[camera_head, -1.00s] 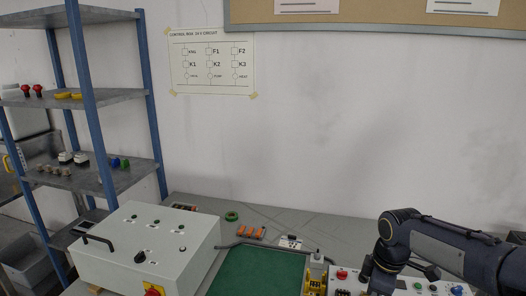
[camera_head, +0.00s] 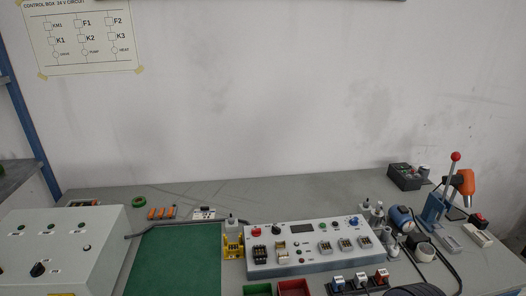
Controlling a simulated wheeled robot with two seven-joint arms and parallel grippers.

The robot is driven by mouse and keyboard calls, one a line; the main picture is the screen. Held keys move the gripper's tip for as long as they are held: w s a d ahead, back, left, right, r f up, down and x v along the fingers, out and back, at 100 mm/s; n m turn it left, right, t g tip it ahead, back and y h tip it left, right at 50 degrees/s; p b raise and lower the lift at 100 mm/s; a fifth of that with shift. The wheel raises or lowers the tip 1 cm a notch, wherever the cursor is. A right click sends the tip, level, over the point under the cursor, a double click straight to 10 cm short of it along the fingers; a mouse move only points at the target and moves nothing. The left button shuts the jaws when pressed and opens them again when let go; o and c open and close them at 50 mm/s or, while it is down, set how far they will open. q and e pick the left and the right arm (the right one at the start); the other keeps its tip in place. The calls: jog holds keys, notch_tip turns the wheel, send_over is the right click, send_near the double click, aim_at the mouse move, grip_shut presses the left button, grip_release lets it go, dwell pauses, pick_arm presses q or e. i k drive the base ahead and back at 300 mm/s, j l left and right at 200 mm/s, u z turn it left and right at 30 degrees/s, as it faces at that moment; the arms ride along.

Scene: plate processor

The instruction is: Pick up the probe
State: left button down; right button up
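I cannot pick out a probe for certain. A thin black lead (camera_head: 160,228) runs along the back edge of the green mat (camera_head: 172,262), its left end beside the control box; I cannot tell whether it belongs to a probe. A white test panel (camera_head: 312,262) with knobs, buttons and sockets stands right of the mat. Neither gripper shows in the head view. A dark shape (camera_head: 415,290) is cut off at the bottom edge, and I cannot tell what it is.
A grey control box (camera_head: 62,250) stands at left. A yellow part (camera_head: 233,245) sits between mat and panel. Red (camera_head: 293,288) and green bins are in front. A lever press (camera_head: 440,200), an orange heat gun (camera_head: 463,186) and black cables crowd the right. The back of the bench is mostly clear.

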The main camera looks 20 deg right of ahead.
aim_at(379, 205)
jog(key=z, duration=1.7)
jog(key=l+u, duration=0.15)
jog(key=u, duration=0.25)
jog(key=i+l+u, duration=0.1)
jog(key=u, duration=0.35)
jog(key=l+u, duration=0.2)
jog(key=u, duration=0.2)
jog(key=l+u, duration=0.2)
jog(key=u, duration=0.25)
jog(key=l+u, duration=0.15)
jog(key=l, duration=0.25)
jog(key=k+l+u, duration=0.15)
jog(key=l, duration=0.3)
jog(key=l+u, duration=0.15)
jog(key=l, duration=0.25)
jog(key=k+l+u, duration=0.15)
jog(key=l, duration=0.25)
jog(key=k+l+u, duration=0.15)
jog(key=l, duration=0.85)
